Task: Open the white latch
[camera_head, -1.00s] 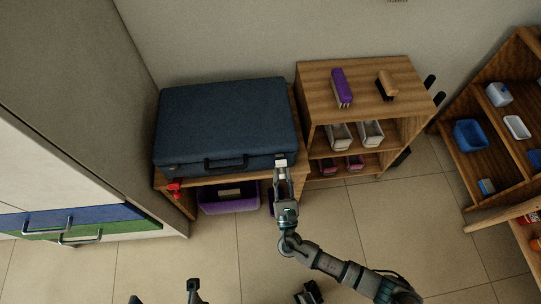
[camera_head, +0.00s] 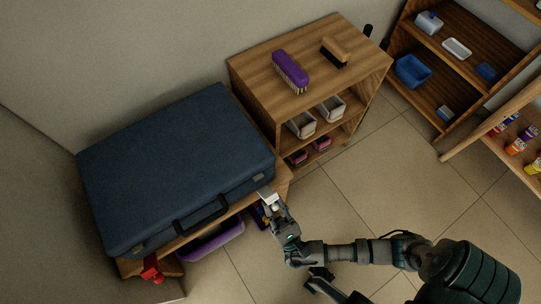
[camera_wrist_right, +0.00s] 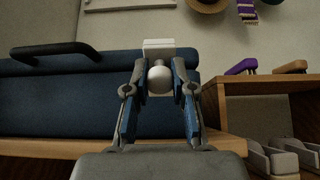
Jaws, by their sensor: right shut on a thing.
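The white latch (camera_head: 266,194) is at the right end of the front of a closed dark blue case (camera_head: 175,165). In the right wrist view the latch shows as a white plate (camera_wrist_right: 158,44) with a round white knob (camera_wrist_right: 160,80) below it. My right gripper (camera_head: 270,202) is at the latch. In the wrist view its two fingers (camera_wrist_right: 159,72) stand on either side of the knob and are shut on it. The fingers hide part of the latch in the head view.
The case has a black handle (camera_head: 200,215) and rests on a wooden shelf. A red part (camera_head: 151,268) is at the shelf's left front. A wooden shelf unit (camera_head: 262,62) with a purple brush (camera_head: 290,68) stands to the right. A purple bin (camera_head: 213,241) sits below the case. Floor (camera_head: 370,180) is open at right.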

